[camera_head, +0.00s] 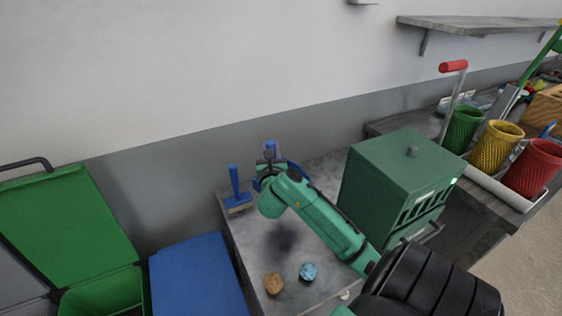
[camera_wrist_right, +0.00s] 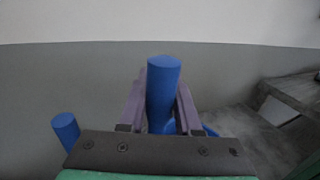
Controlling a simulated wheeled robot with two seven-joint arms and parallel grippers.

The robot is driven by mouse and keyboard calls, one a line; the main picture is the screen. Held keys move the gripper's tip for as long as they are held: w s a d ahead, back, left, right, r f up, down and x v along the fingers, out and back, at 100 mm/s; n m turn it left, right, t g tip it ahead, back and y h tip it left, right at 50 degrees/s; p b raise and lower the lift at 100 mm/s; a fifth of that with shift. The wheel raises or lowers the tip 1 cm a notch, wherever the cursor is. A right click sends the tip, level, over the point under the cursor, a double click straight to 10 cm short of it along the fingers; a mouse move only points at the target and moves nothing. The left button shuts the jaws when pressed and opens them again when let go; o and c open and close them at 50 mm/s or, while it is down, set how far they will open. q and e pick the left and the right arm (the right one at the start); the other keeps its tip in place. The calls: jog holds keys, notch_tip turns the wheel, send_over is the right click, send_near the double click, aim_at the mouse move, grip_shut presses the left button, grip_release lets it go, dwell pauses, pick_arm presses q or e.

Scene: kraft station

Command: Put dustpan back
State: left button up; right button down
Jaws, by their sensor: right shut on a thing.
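The blue dustpan (camera_head: 297,170) is mostly hidden behind my right gripper in the head view. Its upright round handle (camera_wrist_right: 163,88) shows clearly in the right wrist view, between the purple fingers. My right gripper (camera_head: 270,150) is shut on this handle above the far part of the grey table, near the wall. I cannot tell whether the dustpan touches the table. A blue hand brush (camera_head: 236,190) stands handle-up at the table's far left corner, left of the gripper; its handle top also shows in the wrist view (camera_wrist_right: 65,130). My left gripper is not in view.
A dark green box (camera_head: 385,185) stands right of my right arm. A brown crumpled lump (camera_head: 274,283) and a light blue one (camera_head: 308,271) lie on the near table (camera_head: 255,255). Blue (camera_head: 198,280) and green (camera_head: 70,225) bins stand left; mesh baskets (camera_head: 497,148) stand right.

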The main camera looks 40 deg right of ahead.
notch_tip(320, 180, down, 14)
jog(key=b, duration=0.2)
jog(key=shift+d, duration=0.3)
jog(key=c, duration=1)
grip_release()
jog(key=shift+s+f+b, duration=0.1)
jog(key=shift+f+b, duration=0.05)
jog(key=shift+b, duration=0.15)
jog(key=o, duration=0.4)
